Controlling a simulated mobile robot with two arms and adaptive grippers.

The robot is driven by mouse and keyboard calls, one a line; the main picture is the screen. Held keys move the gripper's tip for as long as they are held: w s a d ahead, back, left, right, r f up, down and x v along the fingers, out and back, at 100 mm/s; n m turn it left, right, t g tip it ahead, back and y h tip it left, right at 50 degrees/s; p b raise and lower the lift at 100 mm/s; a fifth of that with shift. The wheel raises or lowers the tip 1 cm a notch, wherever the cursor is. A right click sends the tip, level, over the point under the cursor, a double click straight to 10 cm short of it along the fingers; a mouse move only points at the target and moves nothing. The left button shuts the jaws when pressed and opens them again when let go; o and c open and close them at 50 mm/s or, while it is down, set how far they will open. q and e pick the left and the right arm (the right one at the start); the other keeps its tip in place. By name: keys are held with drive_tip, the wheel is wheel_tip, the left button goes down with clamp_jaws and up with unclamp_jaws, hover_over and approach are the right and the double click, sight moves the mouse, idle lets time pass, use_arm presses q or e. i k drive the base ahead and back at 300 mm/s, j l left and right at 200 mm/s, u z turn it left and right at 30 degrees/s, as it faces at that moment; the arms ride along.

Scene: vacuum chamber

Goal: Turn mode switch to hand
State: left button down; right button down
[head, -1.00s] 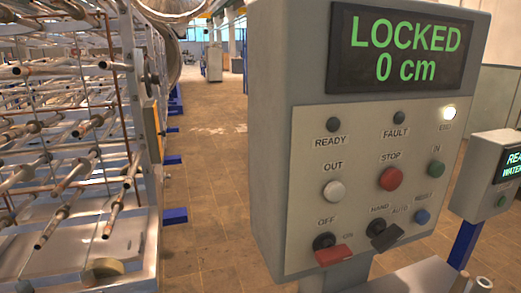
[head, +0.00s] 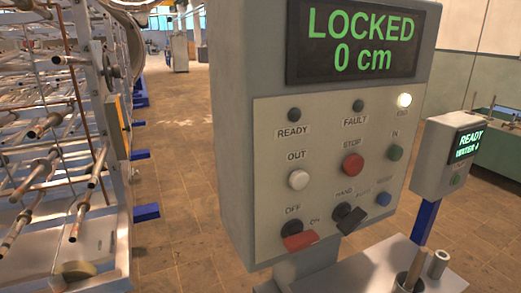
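The mode switch (head: 350,219) is a black rotary knob low on the panel of a grey control box (head: 225,120). The labels HAND and AUTO stand above it, HAND on the left and AUTO on the right. Its black handle sticks out toward the lower right; I cannot tell for sure which label it is set to. A red-handled OFF/ON switch (head: 300,241) sits to its left. The display (head: 360,42) reads "LOCKED 0 cm" in green. Neither of my grippers is in view.
A rack of metal rods (head: 60,150) stands at left. A smaller display box (head: 449,157) stands at right. Floor (head: 185,160) is clear between rack and box.

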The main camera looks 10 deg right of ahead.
sight(348, 220)
drive_tip(key=l+u, duration=0.2)
drive_tip(key=l, duration=0.6)
drive_tip(key=k+l+u, duration=0.15)
drive_tip(key=l, duration=0.65)
